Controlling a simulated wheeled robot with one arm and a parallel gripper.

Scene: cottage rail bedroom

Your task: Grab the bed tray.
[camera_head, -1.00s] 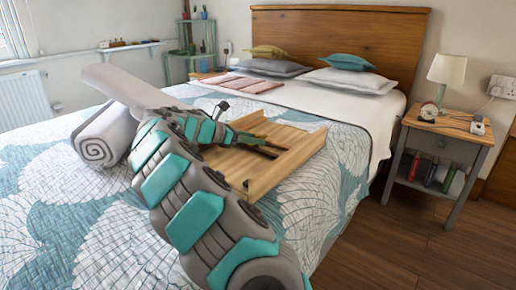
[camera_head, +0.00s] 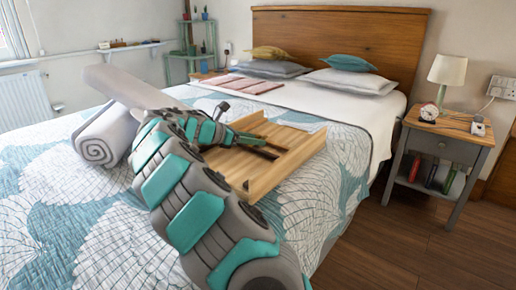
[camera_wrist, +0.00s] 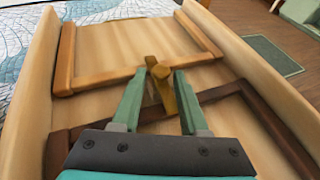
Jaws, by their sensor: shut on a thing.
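The bed tray (camera_head: 290,161) is a pale wooden piece with raised side rails, lying on the bed's patterned quilt. In the wrist view the tray (camera_wrist: 110,50) fills most of the picture, with a lighter and a darker wooden frame on its face. My gripper (camera_wrist: 162,82) has two green fingers closed around a small yellow-brown wooden piece at the tray's middle. In the head view my gripper (camera_head: 262,147) reaches over the tray from the left, and my arm hides the tray's near left part.
A rolled grey blanket (camera_head: 101,140) lies left of my arm. Pillows (camera_head: 348,79) and a folded pink cloth (camera_head: 240,83) lie toward the headboard. A nightstand (camera_head: 440,148) with a lamp (camera_head: 446,72) stands right of the bed. Wooden floor (camera_head: 400,240) is clear at the lower right.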

